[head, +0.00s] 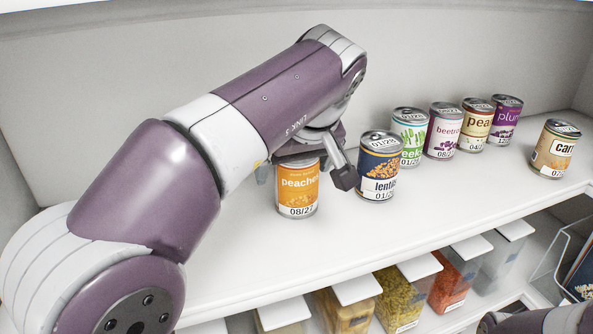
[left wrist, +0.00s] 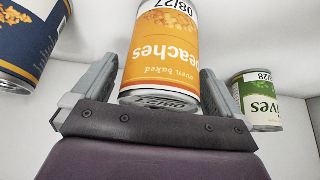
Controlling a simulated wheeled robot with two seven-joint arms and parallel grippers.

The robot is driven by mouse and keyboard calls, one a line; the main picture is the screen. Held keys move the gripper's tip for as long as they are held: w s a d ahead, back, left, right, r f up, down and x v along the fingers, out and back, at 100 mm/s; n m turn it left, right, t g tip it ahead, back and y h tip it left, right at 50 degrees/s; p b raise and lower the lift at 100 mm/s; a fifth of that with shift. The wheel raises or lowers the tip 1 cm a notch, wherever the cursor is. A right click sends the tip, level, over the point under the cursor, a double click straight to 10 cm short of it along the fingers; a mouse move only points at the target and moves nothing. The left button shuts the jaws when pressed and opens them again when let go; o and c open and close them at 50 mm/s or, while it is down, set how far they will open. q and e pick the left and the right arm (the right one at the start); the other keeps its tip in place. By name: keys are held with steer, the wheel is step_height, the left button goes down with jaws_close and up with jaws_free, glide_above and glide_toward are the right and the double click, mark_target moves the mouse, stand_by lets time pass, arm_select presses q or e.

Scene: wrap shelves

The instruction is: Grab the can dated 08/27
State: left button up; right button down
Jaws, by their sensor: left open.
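The can dated 08/27 is an orange peaches can (head: 298,193), upright on the shelf top in the head view. My left gripper (head: 303,177) is open, its fingers on either side of this can; the arm hides the can's top. In the left wrist view the peaches can (left wrist: 162,55) appears upside down between the two open fingers (left wrist: 155,80), with visible room between it and each finger. Its 08/27 label shows in both views.
A lentils can (head: 378,165) stands close to the right of the gripper. Leeks (head: 410,135), beetroot (head: 444,130), a pea-labelled can (head: 476,122), plum (head: 507,120) and a tan can (head: 555,150) stand farther right. A green can (left wrist: 257,100) shows beside the fingers. Lidded bins (head: 407,297) sit below.

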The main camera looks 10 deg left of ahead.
arm_select(q)
steer(key=shift+s, duration=0.15)
steer(key=shift+d, duration=0.1)
steer(key=shift+c, duration=0.9)
steer(key=c, duration=1.1)
steer(key=shift+o, duration=0.2)
